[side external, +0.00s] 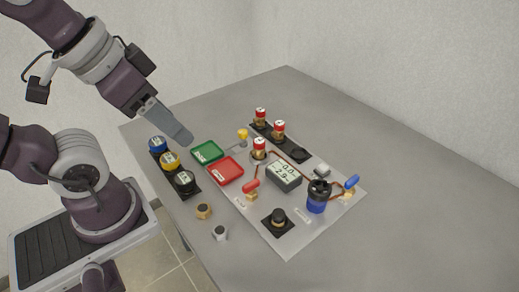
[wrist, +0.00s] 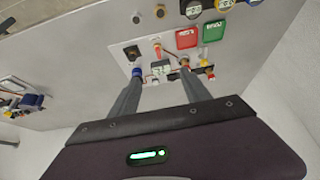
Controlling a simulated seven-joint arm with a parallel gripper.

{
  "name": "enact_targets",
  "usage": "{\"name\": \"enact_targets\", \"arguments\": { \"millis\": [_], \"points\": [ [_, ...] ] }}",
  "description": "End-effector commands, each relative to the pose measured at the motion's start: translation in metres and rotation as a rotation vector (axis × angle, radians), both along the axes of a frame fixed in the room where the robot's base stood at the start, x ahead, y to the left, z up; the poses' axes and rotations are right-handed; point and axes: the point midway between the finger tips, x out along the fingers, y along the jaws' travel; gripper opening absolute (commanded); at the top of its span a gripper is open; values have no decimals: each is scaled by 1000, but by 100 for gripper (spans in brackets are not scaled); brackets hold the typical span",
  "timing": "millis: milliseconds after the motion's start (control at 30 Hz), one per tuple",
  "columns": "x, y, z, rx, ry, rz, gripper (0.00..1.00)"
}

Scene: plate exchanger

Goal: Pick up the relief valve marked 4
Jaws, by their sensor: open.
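Three brass relief valves with red caps and white labels show in the side view. Two stand at the back in a black holder, one at the left (side external: 260,115) and one at the right (side external: 279,129). The third (side external: 259,149) stands on the grey panel by the copper pipe. The numbers are too small to read, so I cannot tell which is marked 4. My gripper (side external: 183,137) is open and empty, above and left of the green tray, apart from all valves. In the wrist view its fingers (wrist: 160,74) spread above the panel, partly hiding it.
The panel (side external: 292,238) carries a green tray (side external: 207,151), a red tray (side external: 226,170), a grey meter (side external: 284,176), a blue-and-black cylinder (side external: 318,197) and red and blue handles. Blue, yellow and black round parts stand at left. The table's right side is clear.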

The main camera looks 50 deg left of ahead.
Motion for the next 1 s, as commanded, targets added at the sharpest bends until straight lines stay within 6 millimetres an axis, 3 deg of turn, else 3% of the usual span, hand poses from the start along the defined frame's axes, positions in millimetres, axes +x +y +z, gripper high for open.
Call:
{"name": "enact_targets", "arguments": {
  "millis": [233, 367, 500, 667, 800, 900, 1000],
  "points": [
    [1, 1, -1, 11, 12, -10, 55],
    [18, 14, -13, 147, 162, -146, 55],
    [59, 37, -43, 442, 426, -434, 55],
    [120, 51, -89, 824, 697, -800, 55],
    [174, 46, -139, 1175, 893, -1111, 55],
    [202, 37, -170, 1383, 984, -1282, 55],
    [218, 28, -191, 1521, 1034, -1387, 55]
  ]
}}
